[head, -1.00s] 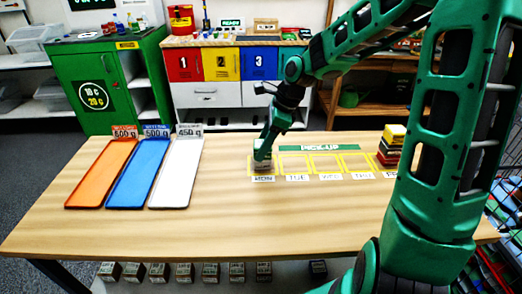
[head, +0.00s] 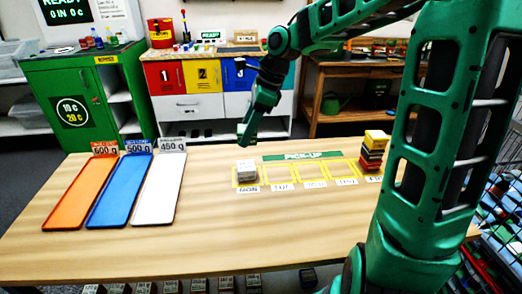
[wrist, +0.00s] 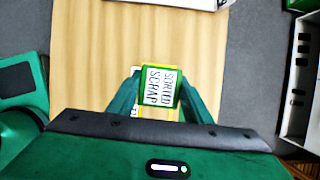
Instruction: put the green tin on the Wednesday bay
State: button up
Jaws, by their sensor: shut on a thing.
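The green tin (wrist: 159,86), with a white label reading SORTED SCRAP, sits between the two fingers of my gripper (wrist: 158,92) in the wrist view. My gripper is shut on it. In the head view my gripper (head: 244,138) hangs above and just behind the Monday bay, and the tin cannot be told apart from the fingers there. The Wednesday bay (head: 313,169), third in the yellow-outlined row, is empty and lies right of my gripper. A grey-white block or small stack (head: 246,171) stands in the Monday bay.
The Tuesday bay (head: 280,172) and Thursday bay (head: 342,168) are empty. A stack of coloured tins (head: 374,152) stands in the Friday bay at right. Orange (head: 82,194), blue (head: 126,191) and white (head: 160,190) trays lie at left. The front of the table is clear.

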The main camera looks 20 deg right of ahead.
jog(key=s+d+f, duration=0.3)
jog(key=s+d, duration=0.5)
jog(key=s, duration=0.1)
send_over(305, 171)
jog(key=d, duration=0.1)
jog(key=shift+n, duration=0.3)
jog(key=f, duration=0.6)
jog(key=shift+s+d+f, duration=0.2)
jog(key=shift+s+f, duration=0.05)
jog(key=shift+f, duration=2.05)
jog(key=o, duration=1.2)
jog(key=shift+f, duration=0.1)
jog(key=shift+c, duration=0.2)
